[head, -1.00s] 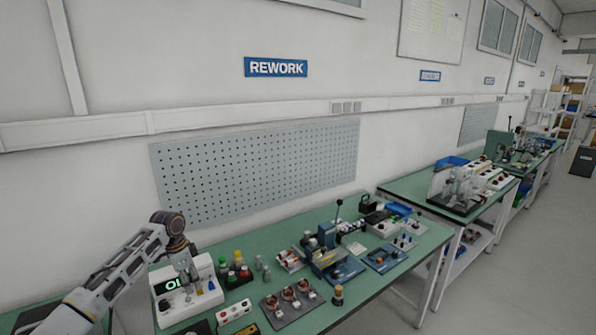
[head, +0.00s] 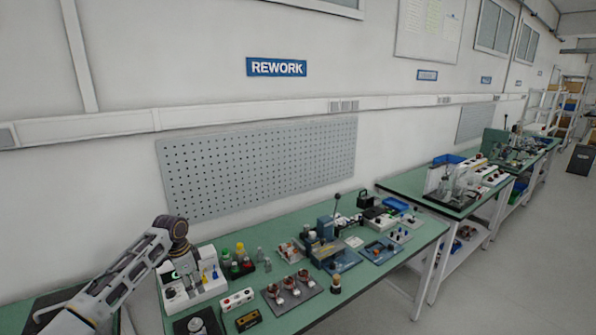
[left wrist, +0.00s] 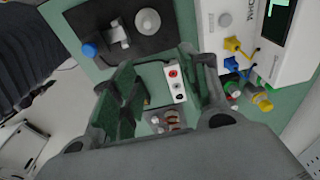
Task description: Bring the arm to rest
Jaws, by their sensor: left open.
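My left arm comes in from the left in the head view. Its gripper (head: 182,264) points down above the bench, in front of the white tester (head: 205,283) and partly hiding its display. In the left wrist view the two fingers of the left gripper (left wrist: 165,78) stand apart with a clear gap. Nothing is held between them. The bench top and a white box with red and black sockets (left wrist: 175,82) show through the gap, beyond the fingers. My right gripper is in neither view.
The green bench (head: 300,235) carries a tray with copper-wound stators (head: 291,290), a blue lever press (head: 325,248) and several small bottles. A black plate (left wrist: 122,30) with a blue knob lies near the gripper. A pegboard (head: 260,165) hangs on the wall behind.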

